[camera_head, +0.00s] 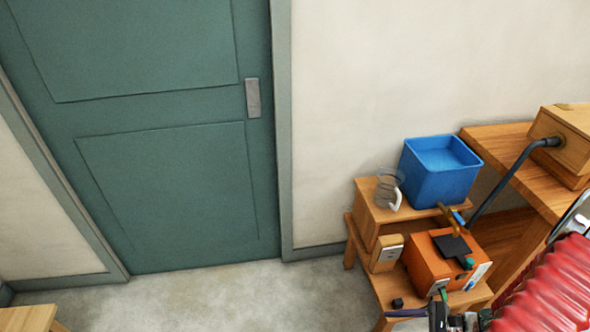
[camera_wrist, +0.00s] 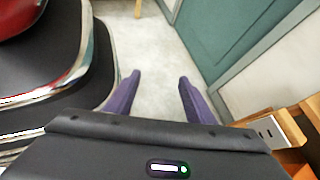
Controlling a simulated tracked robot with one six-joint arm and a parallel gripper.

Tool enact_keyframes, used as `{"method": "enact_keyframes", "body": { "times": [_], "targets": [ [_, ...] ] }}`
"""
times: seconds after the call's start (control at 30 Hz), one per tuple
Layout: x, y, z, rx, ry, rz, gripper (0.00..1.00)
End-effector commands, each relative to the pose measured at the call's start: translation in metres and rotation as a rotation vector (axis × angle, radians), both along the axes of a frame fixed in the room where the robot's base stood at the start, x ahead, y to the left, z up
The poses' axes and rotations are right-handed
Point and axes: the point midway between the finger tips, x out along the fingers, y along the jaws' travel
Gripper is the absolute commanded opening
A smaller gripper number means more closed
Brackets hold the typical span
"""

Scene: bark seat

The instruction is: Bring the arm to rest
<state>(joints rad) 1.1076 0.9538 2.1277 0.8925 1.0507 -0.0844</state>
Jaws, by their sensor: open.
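My gripper (camera_wrist: 160,82) shows in the wrist view as two purple fingers standing apart, with nothing between them. Pale floor lies beyond the fingertips. In the head view, part of my gripper end (camera_head: 438,314) shows at the bottom right, by the front of the small wooden stand (camera_head: 388,290). The finger tips are hard to make out there. A red ribbed sleeve on my arm fills the bottom right corner.
On the stand are an orange box (camera_head: 425,266), a clear mug (camera_head: 388,188) and a blue bin (camera_head: 440,180). A wooden table (camera_head: 500,140) with a wooden box (camera_head: 563,140) is at the right. A green door (camera_head: 160,130) is at the left, with bare floor (camera_head: 220,300) before it.

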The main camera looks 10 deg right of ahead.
Motion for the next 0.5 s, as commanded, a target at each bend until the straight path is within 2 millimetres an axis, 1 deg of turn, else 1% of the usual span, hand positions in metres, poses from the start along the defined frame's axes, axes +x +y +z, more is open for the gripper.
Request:
{"method": "enact_keyframes", "body": {
  "times": [0.03,0.1,0.5],
  "targets": [
    [0.001,0.001,0.010,-0.029,-0.006,0.045,0.49],
    [0.000,0.004,0.021,-0.065,-0.011,0.105,0.49],
    [-0.003,0.017,0.084,-0.279,-0.047,0.434,0.49]
  ]
}}
